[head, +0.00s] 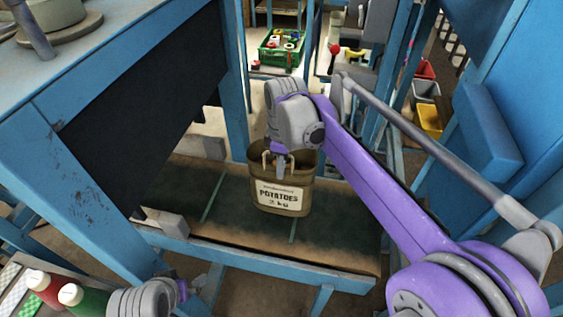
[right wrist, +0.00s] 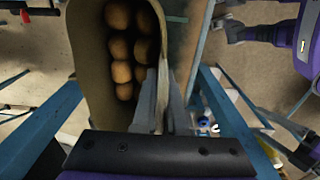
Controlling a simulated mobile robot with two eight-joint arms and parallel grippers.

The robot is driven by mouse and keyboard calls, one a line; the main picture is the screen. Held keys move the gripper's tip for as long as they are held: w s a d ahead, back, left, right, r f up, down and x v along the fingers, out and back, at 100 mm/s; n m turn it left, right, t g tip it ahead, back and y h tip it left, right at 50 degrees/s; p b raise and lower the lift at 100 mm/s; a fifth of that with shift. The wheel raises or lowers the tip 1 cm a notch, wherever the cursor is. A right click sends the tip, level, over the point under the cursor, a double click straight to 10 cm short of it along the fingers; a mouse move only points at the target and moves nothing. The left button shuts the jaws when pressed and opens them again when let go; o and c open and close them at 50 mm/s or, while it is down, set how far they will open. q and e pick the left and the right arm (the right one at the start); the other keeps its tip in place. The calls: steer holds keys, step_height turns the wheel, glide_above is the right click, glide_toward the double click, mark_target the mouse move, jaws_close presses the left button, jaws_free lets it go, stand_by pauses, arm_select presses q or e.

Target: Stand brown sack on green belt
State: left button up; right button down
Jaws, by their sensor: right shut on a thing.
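The brown sack (head: 281,197), labelled "POTATOES 2 kg", is upright over the dark green belt (head: 228,225). I cannot tell for sure whether its base touches the belt. My right gripper (head: 281,167) reaches down from above and is shut on the sack's rim. In the right wrist view its fingers (right wrist: 162,110) pinch the wall of the open sack (right wrist: 88,45), and round brown potatoes (right wrist: 121,48) show inside. My left gripper (head: 190,288) is low at the left, away from the sack, and too small to read.
A blue frame post (head: 110,215) and blue belt rail (head: 250,262) stand in front. Red and green bottles (head: 70,293) are at the bottom left. A green crate (head: 283,47) lies behind. The belt is bare either side of the sack.

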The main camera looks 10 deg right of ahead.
steer(key=shift+f, duration=1.7)
steer(key=c, duration=1)
jaws_free()
steer(key=shift+f, duration=0.1)
steer(key=shift+o, duration=0.2)
steer(key=r, duration=1.2)
steer(key=shift+s+d+p, duration=0.2)
steer(key=shift+s+p, duration=0.05)
steer(key=shift+p, duration=0.1)
steer(key=s+d+f+m+t, duration=0.2)
steer(key=s+d+f+m, duration=0.2)
steer(key=s+f+m, duration=0.2)
steer(key=s+d+f+m+t, duration=0.3)
steer(key=s+f+m, duration=0.4)
steer(key=s+f, duration=0.3)
steer(key=s+d, duration=0.1)
steer(key=s, duration=0.3)
steer(key=shift+s+d+f, duration=0.25)
steer(key=shift+f, duration=0.15)
